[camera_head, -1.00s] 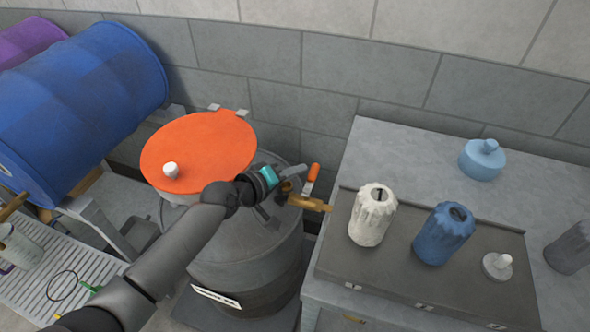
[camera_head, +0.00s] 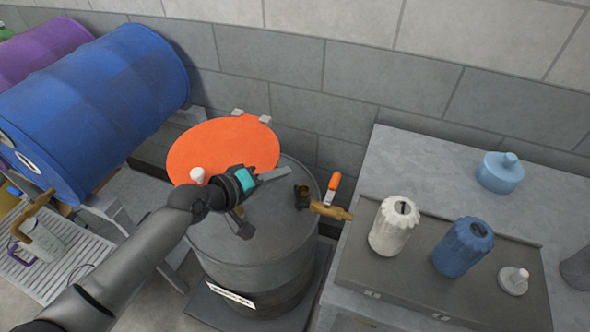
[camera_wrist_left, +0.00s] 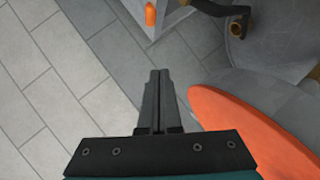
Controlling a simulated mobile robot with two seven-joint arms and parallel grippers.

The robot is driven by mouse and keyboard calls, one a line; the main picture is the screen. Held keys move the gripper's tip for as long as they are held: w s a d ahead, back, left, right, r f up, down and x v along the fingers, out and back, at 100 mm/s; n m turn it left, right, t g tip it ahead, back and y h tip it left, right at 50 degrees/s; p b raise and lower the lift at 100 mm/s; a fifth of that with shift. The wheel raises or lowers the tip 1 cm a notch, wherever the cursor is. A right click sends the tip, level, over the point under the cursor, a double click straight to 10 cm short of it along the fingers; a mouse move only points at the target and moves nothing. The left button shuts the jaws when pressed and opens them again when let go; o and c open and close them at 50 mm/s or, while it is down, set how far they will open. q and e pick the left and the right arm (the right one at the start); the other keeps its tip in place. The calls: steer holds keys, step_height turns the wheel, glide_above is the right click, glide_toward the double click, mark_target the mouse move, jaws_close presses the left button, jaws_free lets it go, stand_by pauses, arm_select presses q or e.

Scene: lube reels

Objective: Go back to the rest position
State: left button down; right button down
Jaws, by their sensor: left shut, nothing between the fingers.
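My left gripper (camera_head: 272,174) is above the grey drum (camera_head: 265,250), in front of the orange round lid (camera_head: 225,145). In the left wrist view its two fingers (camera_wrist_left: 158,75) are together with nothing between them. My right gripper is in neither current view.
A workbench (camera_head: 400,160) on the right holds a white container (camera_head: 393,232), a blue container (camera_head: 462,248) and a light-blue one (camera_head: 499,172). A blue barrel (camera_head: 95,105) lies at the left above a slatted tray (camera_head: 80,258). A block wall closes the back.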

arm_select(q)
steer(key=shift+s+a+r, duration=0.3)
steer(key=shift+s+a, duration=0.1)
steer(key=shift+a, duration=0.35)
steer(key=shift+s+a+r, duration=0.3)
steer(key=shift+s+a, duration=0.1)
steer(key=shift+a, duration=0.3)
arm_select(e)
steer(key=shift+d, duration=0.4)
